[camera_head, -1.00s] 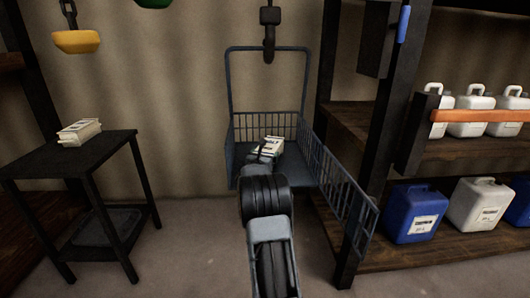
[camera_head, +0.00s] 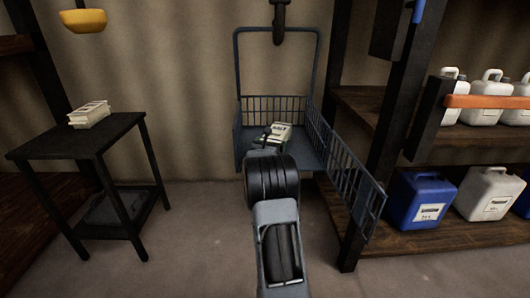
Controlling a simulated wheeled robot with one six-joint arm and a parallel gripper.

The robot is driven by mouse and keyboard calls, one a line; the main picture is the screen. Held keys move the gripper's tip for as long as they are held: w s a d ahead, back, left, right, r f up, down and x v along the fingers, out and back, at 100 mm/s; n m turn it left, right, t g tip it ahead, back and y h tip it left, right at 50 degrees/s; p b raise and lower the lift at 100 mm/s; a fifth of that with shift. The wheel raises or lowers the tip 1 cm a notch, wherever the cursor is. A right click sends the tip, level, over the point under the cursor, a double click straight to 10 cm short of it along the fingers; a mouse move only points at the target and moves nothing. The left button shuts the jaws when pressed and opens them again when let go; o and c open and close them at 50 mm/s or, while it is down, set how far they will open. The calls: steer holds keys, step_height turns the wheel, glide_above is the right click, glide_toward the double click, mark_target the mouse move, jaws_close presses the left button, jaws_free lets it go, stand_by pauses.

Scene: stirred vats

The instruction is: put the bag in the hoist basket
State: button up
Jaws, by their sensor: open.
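A white bag (camera_head: 281,131) with a dark label is inside the hoist basket (camera_head: 243,153), seemingly on its floor. The basket is blue-grey metal, hangs from a hook by a tall loop, and has its barred gate swung out to the right. My gripper (camera_head: 266,137) is open inside the basket, just in front and left of this bag. My own wrist hides part of the gripper, so I cannot tell whether it touches the bag. A second, similar pale bag (camera_head: 90,112) lies on the dark side table at left.
The side table (camera_head: 88,141) stands at left with bare floor between it and the basket. A dark post (camera_head: 373,195) and shelves of blue and white jugs (camera_head: 425,199) stand close at right. A yellow hanging block (camera_head: 83,20) is at upper left.

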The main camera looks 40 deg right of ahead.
steer(key=p+v, duration=0.1)
steer(key=v, duration=0.8)
steer(key=shift+s+a, duration=0.15)
steer(key=shift+a, duration=0.05)
